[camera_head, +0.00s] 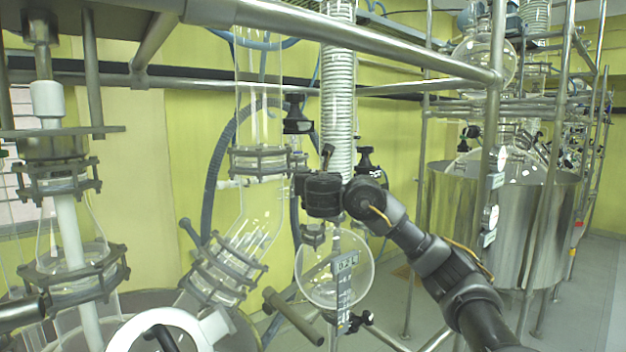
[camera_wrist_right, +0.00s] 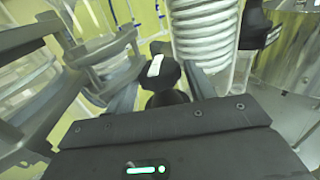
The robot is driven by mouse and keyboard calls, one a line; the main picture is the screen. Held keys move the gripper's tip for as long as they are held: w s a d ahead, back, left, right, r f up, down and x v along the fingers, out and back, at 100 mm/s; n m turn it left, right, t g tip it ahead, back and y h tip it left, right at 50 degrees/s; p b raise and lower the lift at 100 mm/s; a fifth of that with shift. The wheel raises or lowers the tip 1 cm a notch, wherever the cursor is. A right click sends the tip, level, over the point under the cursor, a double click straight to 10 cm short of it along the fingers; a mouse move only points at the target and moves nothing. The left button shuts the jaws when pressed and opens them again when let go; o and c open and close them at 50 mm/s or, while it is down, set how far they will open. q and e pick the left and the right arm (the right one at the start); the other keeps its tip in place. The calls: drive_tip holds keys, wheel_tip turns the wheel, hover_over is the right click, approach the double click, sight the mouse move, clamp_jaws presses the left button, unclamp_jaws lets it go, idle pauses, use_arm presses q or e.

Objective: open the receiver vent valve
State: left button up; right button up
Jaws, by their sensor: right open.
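My right gripper (camera_head: 318,192) is in front of the spiral glass condenser, above the round glass receiver flask (camera_head: 335,272). Its fingers are open, but the head view mostly hides them behind the gripper body. In the right wrist view, a black valve knob with a white mark (camera_wrist_right: 163,68) is ahead of the gripper body, roughly between the dark fingers. I cannot tell whether they touch it. In the head view one black valve knob (camera_head: 297,114) is above left of the gripper and another (camera_head: 366,160) is just right of it. Which is the vent valve is unclear. My left gripper is not in view.
The condenser coil (camera_head: 338,95) rises just behind my right gripper. Clamped glass joints (camera_head: 225,268) are to its left. Steel frame rails (camera_head: 330,35) cross above. A large steel vessel (camera_head: 500,225) stands at right. Some open floor shows between the vessel and the flask.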

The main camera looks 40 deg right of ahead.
drive_tip(key=shift+x, duration=1.1)
drive_tip(key=shift+c, duration=0.4)
drive_tip(key=c, duration=0.6)
drive_tip(key=n+t+y+b, duration=0.1)
drive_tip(key=n+t+y, duration=0.1)
drive_tip(key=y, duration=0.3)
drive_tip(key=shift+f+n, duration=0.1)
drive_tip(key=shift+n, duration=0.7)
drive_tip(key=n+t+y, duration=0.1)
drive_tip(key=n+y, duration=0.1)
drive_tip(key=y, duration=0.1)
drive_tip(key=shift+b, duration=0.35)
drive_tip(key=n+y+p, duration=0.1)
drive_tip(key=n+y, duration=0.1)
drive_tip(key=y, duration=0.1)
drive_tip(key=shift+y, duration=0.4)
drive_tip(key=shift+a+n+g+y+p, duration=0.1)
drive_tip(key=shift+n+g+y+p, duration=0.4)
drive_tip(key=shift+n+y+p, duration=0.95)
